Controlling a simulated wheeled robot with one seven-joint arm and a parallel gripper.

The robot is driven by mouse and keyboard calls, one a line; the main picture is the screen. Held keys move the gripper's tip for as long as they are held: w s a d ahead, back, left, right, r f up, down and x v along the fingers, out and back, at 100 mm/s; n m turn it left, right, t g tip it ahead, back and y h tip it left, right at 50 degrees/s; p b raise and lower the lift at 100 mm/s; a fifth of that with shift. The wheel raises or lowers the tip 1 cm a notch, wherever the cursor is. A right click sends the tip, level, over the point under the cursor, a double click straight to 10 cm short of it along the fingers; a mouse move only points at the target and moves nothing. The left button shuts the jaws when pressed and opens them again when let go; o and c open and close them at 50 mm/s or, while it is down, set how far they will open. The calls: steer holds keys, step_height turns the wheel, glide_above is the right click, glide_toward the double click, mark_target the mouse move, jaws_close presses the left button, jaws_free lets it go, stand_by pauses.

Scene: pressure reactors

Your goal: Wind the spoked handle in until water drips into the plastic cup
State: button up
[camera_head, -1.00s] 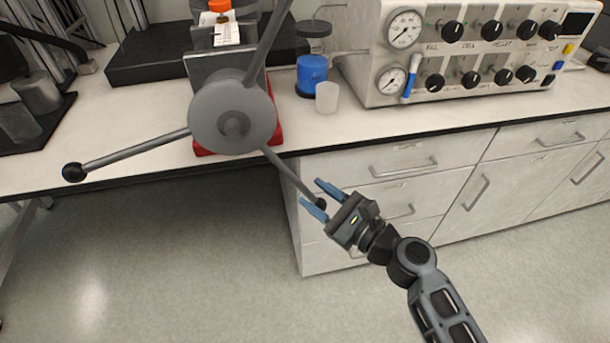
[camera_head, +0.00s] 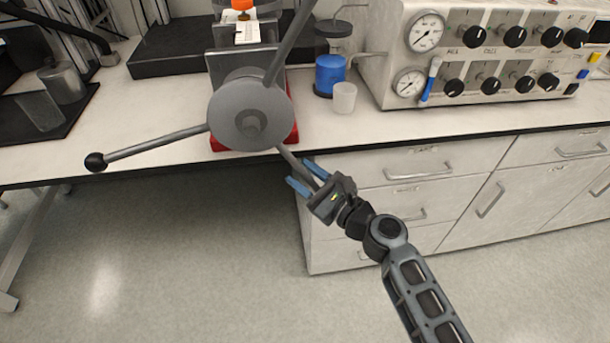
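The spoked handle (camera_head: 249,112) is a grey round hub with three long spokes. One spoke points left and ends in a black ball (camera_head: 96,162), one points up and right, and one points down and right. My gripper (camera_head: 306,177) is at the outer part of the lower right spoke. Its blue fingers stand apart on either side of the spoke; the end knob is hidden by the gripper. Whether the fingers touch the spoke I cannot tell. The translucent plastic cup (camera_head: 344,98) stands on the bench beside a blue cylinder (camera_head: 329,74). No water shows.
A control panel box (camera_head: 480,50) with gauges and knobs stands at the back right. The white bench top (camera_head: 400,122) has a dark front edge, with drawers (camera_head: 410,168) below at right. Open floor lies under the bench at left.

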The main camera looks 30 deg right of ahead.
jaws_close()
stand_by(0.4)
steer(key=w+a+f+m+t+b, duration=0.2)
steer(key=a+b, duration=0.5)
steer(key=b, duration=0.8)
steer(key=m+t, duration=0.1)
steer(key=m, duration=0.1)
steer(key=shift+w+a+f+m, duration=0.15)
steer(key=shift+w+f+m, duration=0.1)
steer(key=shift+m, duration=0.15)
